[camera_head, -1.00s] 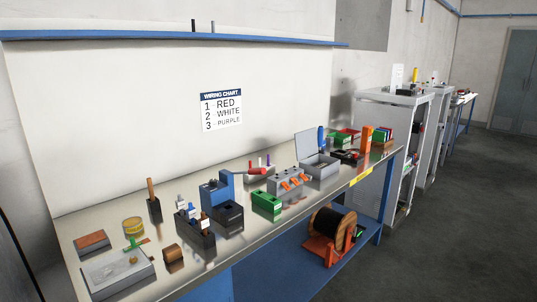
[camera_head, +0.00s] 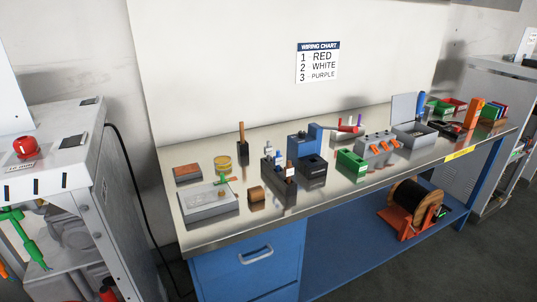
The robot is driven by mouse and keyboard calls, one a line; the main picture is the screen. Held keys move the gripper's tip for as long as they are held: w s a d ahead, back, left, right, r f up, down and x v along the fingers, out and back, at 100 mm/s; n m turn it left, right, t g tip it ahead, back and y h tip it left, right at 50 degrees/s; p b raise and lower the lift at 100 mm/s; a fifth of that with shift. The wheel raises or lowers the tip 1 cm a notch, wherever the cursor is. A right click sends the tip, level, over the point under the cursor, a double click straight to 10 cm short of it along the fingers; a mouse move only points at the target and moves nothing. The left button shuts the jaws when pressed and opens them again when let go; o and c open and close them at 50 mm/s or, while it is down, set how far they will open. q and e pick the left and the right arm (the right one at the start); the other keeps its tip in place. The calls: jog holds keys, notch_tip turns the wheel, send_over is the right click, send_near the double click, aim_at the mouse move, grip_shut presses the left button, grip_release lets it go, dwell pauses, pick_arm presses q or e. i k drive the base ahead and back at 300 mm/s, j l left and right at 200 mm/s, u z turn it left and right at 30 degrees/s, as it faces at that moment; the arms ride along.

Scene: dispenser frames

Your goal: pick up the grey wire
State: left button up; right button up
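I cannot clearly pick out a grey wire in the head view. A dark rack (camera_head: 279,190) on the workbench (camera_head: 330,200) holds several small upright pieces with pale, blue and brown tops; I cannot tell whether any is a wire. Thin upright purple and white pieces (camera_head: 355,119) stand farther back, near a red-handled tool (camera_head: 347,128). A spool with dark winding (camera_head: 408,196) sits in an orange stand on the bench's lower shelf. Neither of my grippers is in view.
A blue press-like device (camera_head: 305,150), a green box (camera_head: 351,164), a grey box with orange levers (camera_head: 378,150) and an open grey case (camera_head: 414,136) crowd the bench. A grey machine with a red button (camera_head: 25,147) stands left. Floor shows at lower right.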

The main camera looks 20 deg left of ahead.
aim_at(268, 149)
jog(key=i+u, duration=0.15)
jog(key=i, duration=0.25)
jog(key=i+l+u, duration=0.15)
jog(key=i, duration=0.3)
